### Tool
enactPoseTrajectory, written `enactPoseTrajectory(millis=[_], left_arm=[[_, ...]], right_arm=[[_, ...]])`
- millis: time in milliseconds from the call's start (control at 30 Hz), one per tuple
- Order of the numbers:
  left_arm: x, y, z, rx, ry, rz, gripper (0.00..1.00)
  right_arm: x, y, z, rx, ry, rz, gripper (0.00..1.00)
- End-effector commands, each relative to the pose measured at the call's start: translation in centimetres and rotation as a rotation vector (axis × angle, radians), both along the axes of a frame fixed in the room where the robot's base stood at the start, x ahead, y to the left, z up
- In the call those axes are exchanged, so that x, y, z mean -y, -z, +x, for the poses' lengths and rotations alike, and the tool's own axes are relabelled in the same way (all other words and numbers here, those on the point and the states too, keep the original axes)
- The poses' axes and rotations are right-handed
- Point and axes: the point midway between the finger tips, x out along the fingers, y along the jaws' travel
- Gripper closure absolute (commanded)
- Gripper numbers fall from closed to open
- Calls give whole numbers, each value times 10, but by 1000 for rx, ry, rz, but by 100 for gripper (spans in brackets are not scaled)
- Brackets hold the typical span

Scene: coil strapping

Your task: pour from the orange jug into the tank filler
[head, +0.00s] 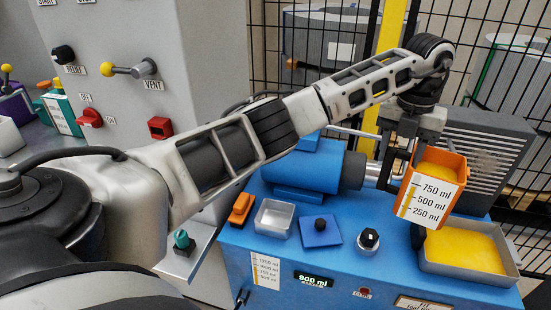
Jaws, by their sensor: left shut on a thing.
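The orange jug (459,167) holds yellow liquid, visible through its open top. Its front label reads 750, 500 and 250 ml. My left gripper (401,160) is shut on the jug at its left side, fingers partly hidden. The jug is nearly upright, leaning slightly in the picture, in front of the right end of the blue tank unit (300,262). On the unit's top are an open square metal cup (274,218) and a blue square plate with a black knob (320,231); I cannot tell which is the filler. My right gripper is out of view.
A metal tray (480,279) of yellow material sits below and right of the jug. A blue motor (312,166) and grey finned block (488,155) stand behind. A display (313,281) reads 900 ml. A grey control cabinet (130,40) stands left; black mesh fence behind.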

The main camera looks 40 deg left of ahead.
Motion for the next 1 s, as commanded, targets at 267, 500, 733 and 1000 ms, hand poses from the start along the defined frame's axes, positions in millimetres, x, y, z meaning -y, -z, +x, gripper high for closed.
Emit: enactPoseTrajectory(millis=[267,500,733,1000], left_arm=[[-25,-8,11,3,-452,-4,100],[-46,-10,17,3,-835,-4,100],[-66,-10,21,4,-1195,-6,100],[-88,-8,22,4,-1610,-5,100]], right_arm=[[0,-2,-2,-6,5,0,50],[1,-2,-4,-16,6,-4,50],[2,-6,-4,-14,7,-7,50],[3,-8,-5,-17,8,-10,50]])
